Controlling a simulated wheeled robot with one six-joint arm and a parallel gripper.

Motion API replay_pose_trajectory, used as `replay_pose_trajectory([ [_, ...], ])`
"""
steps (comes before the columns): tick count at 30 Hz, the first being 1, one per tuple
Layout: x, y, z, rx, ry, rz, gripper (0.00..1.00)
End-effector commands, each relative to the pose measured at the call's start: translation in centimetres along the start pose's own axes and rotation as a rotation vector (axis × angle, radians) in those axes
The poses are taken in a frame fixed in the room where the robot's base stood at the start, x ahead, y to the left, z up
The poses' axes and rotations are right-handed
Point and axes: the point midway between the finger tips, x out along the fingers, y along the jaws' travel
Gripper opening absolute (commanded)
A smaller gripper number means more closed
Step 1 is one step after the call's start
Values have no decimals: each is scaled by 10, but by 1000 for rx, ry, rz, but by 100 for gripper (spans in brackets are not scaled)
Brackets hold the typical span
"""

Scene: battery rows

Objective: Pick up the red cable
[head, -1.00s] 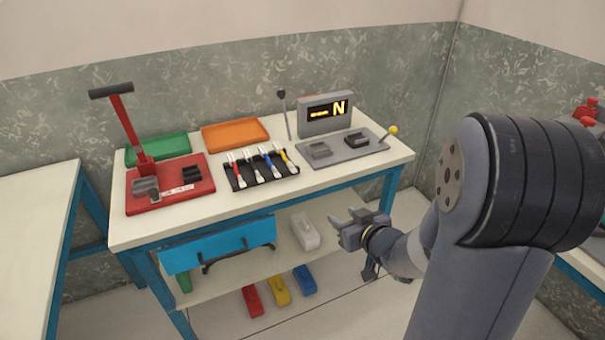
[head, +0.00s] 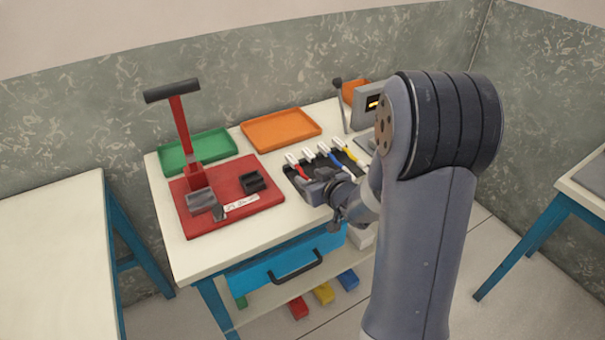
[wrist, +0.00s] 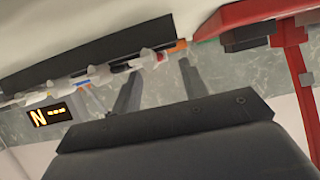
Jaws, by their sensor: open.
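The red cable (head: 300,171) lies at the left end of a black rack (head: 290,174) on the workbench, its white end pointing to the back. My gripper (head: 316,188) is over the front edge of the rack, just in front of the red cable, and hides part of the rack. In the wrist view its two fingers (wrist: 160,72) stand apart with nothing between them. Whether they touch the cable cannot be told.
White, blue (head: 334,160) and yellow cables lie to the right of the red one. A red press (head: 236,217) with a tall lever stands on the left. Green (head: 205,150) and orange (head: 281,130) trays lie behind. A display (head: 372,102) is partly hidden by my arm.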

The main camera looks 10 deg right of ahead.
Motion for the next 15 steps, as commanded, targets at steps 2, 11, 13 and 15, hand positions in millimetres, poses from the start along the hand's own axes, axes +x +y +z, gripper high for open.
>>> replay_pose_trajectory([
  [2, 13, 2, -3, 0, -1, -2, 42],
  [11, 39, 2, -3, 0, 0, 0, 42],
  [13, 39, 2, -3, 0, 0, 0, 42],
  [15, 39, 2, -3, 0, 0, 0, 42],
])
